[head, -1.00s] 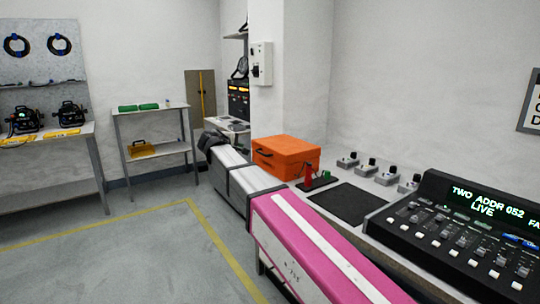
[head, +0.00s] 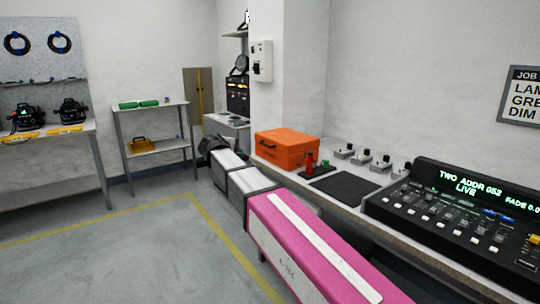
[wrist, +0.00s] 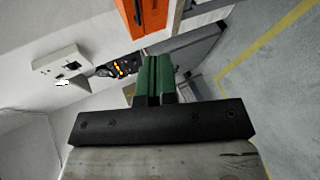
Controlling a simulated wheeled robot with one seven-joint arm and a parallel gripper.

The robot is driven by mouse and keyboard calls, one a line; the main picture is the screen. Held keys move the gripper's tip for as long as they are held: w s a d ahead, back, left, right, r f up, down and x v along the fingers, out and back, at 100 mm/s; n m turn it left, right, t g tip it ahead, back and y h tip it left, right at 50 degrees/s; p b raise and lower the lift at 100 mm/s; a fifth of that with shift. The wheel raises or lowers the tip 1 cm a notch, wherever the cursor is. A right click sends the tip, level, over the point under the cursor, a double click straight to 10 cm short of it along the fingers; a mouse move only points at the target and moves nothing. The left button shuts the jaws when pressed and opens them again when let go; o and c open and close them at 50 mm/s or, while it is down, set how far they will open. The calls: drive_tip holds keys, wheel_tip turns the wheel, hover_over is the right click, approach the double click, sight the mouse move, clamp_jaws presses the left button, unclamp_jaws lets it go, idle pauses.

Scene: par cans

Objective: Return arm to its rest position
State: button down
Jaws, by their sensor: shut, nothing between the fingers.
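My gripper (wrist: 155,62) shows in the wrist view as two green fingers, pressed together with nothing between them. In the head view my arm stretches away from the lower right, with a pink link nearest and grey-white links beyond. The dark far end of my arm is near the small white table left of the orange case; the fingers cannot be made out there. The gripper is in free space, apart from any object I can see.
An orange case (head: 287,148), a dark mat (head: 345,188) and a lighting console (head: 455,212) are on the counter right of my arm. A shelf with green items (head: 139,104) and a workbench with two par cans (head: 70,112) stand left. The taped floor (head: 130,240) is open.

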drive_tip(key=s+d+f+m+g+y, duration=0.1)
drive_tip(key=s+d+f+m+g, duration=0.25)
drive_tip(key=d+f, duration=0.65)
drive_tip(key=s+d+f+m+g+y, duration=0.1)
drive_tip(key=s+d+f+m+g, duration=0.2)
drive_tip(key=d+f, duration=0.7)
drive_tip(key=s+d+f+m+g+y, duration=0.2)
drive_tip(key=s+d+f+m, duration=0.1)
drive_tip(key=s+d+f, duration=0.3)
drive_tip(key=s+d+f+m+g+y, duration=0.2)
drive_tip(key=s+d+f, duration=0.4)
drive_tip(key=s+f, duration=0.4)
drive_tip(key=s+m+g, duration=0.1)
drive_tip(key=s, duration=0.2)
drive_tip(key=shift+d+f+y, duration=0.25)
drive_tip(key=shift+f+y, duration=0.1)
drive_tip(key=shift+y, duration=0.05)
drive_tip(key=shift+s, duration=0.1)
